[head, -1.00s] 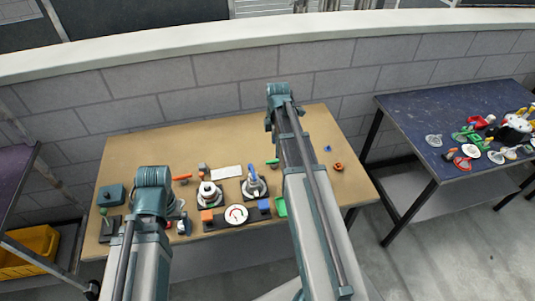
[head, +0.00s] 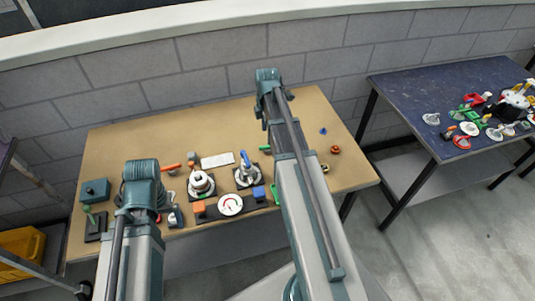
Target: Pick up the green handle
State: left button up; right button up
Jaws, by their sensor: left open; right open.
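A small green handle-like piece (head: 265,148) lies on the tan workbench (head: 130,148), just left of my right arm, which may hide part of it. I cannot tell from the picture which one is the green handle of the task. My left arm reaches over the front left of the bench and my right arm over its middle right. Both grippers are hidden behind my own arm links, and neither appears to hold anything visible.
A white round gauge (head: 230,204), a blue-handled valve (head: 247,172), a white knob (head: 200,183), an orange-handled piece (head: 171,167) and a teal box (head: 95,191) crowd the bench front. The back of the bench is clear. A blue table (head: 420,90) with clutter stands right.

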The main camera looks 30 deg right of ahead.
aim_at(267, 146)
pick_arm(q)
jog(key=shift+f+b, duration=1.1)
jog(key=shift+f, duration=0.55)
pick_arm(e)
jog(key=shift+f, duration=1.6)
pick_arm(q)
jog(key=shift+f, duration=0.1)
pick_arm(e)
jog(key=shift+f, duration=0.1)
pick_arm(q)
notch_tip(267, 146, down, 5)
jog(key=b, duration=0.5)
pick_arm(e)
notch_tip(267, 146, down, 5)
jog(key=shift+d+f, duration=0.1)
jog(key=shift+d, duration=0.05)
grip_shut()
